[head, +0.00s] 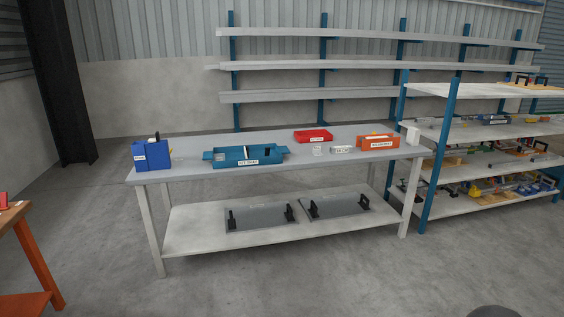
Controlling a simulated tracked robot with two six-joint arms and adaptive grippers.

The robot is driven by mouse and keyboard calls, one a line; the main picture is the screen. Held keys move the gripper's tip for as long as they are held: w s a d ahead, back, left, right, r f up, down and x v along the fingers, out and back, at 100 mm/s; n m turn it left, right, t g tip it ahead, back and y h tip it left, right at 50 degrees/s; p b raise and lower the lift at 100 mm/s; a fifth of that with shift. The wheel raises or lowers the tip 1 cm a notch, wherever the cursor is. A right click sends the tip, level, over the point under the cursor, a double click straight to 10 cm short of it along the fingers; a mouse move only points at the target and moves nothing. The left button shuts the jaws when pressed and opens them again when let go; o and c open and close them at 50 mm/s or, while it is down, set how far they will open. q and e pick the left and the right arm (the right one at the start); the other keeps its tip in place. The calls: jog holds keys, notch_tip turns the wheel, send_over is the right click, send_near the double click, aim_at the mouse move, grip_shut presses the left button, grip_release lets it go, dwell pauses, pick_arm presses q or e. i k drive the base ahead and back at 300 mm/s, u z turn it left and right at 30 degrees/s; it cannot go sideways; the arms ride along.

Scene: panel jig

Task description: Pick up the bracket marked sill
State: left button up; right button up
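I cannot make out a bracket marked sill in the head view. The workbench (200,177) stands across the middle. On its top, a small pale piece with dark lettering (342,149) lies in front of the red bin (313,136); its text is too small to read. A small whitish piece (318,151) lies just left of it. A blue tray (221,158), its label seeming to read kit tray, sits left of these with small parts inside. Neither of my grippers is in view.
A blue box (152,155) stands at the bench's left end, an orange bin (378,141) toward its right. Two grey panels with black handles lie on the lower shelf (190,236). A loaded shelf rack (448,205) stands right, an orange table (38,262) left.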

aim_at(316, 152)
jog(key=u, duration=0.1)
jog(key=i, duration=1.6)
jog(key=z, duration=2.25)
jog(key=i, duration=0.85)
jog(key=u, duration=3.3)
jog(key=k, duration=0.1)
jog(key=z, duration=1.3)
